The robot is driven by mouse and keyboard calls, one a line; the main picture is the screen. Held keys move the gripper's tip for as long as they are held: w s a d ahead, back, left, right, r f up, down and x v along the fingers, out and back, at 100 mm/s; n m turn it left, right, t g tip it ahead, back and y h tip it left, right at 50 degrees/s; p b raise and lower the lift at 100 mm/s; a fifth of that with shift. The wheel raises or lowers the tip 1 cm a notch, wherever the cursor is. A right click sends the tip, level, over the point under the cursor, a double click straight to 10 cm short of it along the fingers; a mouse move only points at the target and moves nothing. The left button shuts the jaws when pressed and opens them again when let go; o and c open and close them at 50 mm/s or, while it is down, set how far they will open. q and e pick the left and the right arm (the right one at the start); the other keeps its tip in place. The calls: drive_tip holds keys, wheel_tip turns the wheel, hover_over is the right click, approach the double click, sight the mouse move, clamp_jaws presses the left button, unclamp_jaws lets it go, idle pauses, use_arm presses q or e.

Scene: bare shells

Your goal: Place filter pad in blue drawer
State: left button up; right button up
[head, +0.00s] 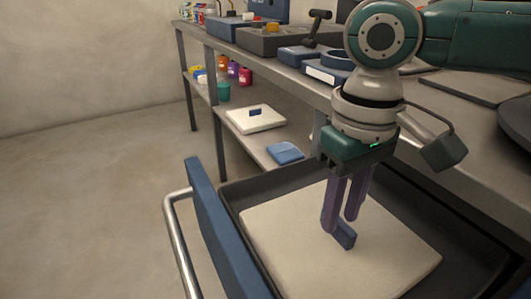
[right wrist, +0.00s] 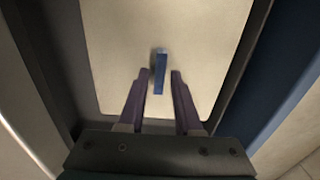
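A cream square filter pad (head: 285,245) with a small blue upright tab (head: 345,238) lies flat inside the open blue drawer. The drawer has a blue front (head: 222,232), a dark tray and a metal bar handle. My right gripper (head: 341,217) points down over the pad, its purple fingers beside the tab. In the right wrist view the fingers (right wrist: 160,76) stand apart, one on each side of the tab (right wrist: 160,68), with a visible gap to it. The right gripper is open and empty. My left gripper is not in view.
Another cream pad with a blue tab (head: 256,119) lies on the lower shelf, near a blue flat piece (head: 285,153) and several coloured containers. The workbench (head: 290,72) above carries dark devices. Floor at left is clear.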

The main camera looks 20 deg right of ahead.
drive_tip(key=shift+o, duration=0.7)
drive_tip(key=shift+r, duration=0.2)
wheel_tip(320, 180, up, 13)
drive_tip(key=p, duration=0.3)
drive_tip(key=shift+p, duration=0.3)
